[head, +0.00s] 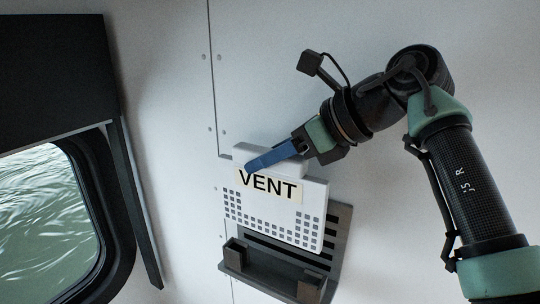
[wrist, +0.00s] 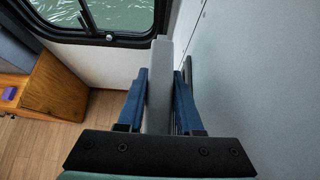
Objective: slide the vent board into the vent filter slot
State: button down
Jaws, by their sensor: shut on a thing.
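The vent board (head: 275,212) is a white panel with a "VENT" label and a grid of small square holes. My gripper (head: 250,167) is shut on its top edge, with blue fingers on both sides. In the wrist view the board (wrist: 159,85) shows edge-on between the blue fingers (wrist: 158,100). The vent filter slot (head: 268,275) is a dark grey wall holder with a louvred back and a ledge with raised end pieces. The board hangs in front of the louvres, slightly tilted in the picture, its lower edge above the ledge. I cannot tell whether it touches the back.
A white wall (head: 400,25) with riveted seams lies behind the holder. A window (head: 45,220) with a dark frame is at the left, water outside. The wrist view shows a wooden cabinet (wrist: 55,92) with a purple item on it and a plank floor (wrist: 40,145).

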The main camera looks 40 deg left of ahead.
aim_at(271, 220)
jog(key=shift+w+d, duration=0.15)
jog(key=shift+w, duration=0.3)
jog(key=shift+s+f+b, duration=0.3)
jog(key=shift+f+b, duration=0.45)
jog(key=shift+f, duration=0.05)
jog(key=f+b, duration=0.2)
jog(key=f, duration=0.1)
jog(key=shift+w+f, duration=0.2)
jog(key=shift+s+f+b, duration=0.1)
jog(key=shift+f+b, duration=0.25)
jog(key=shift+b, duration=0.1)
jog(key=shift+f+b, duration=2.5)
jog(key=shift+f, duration=0.55)
jog(key=shift+c, duration=2.4)
grip_release()
jog(key=b+v, duration=0.3)
jog(key=v, duration=1)
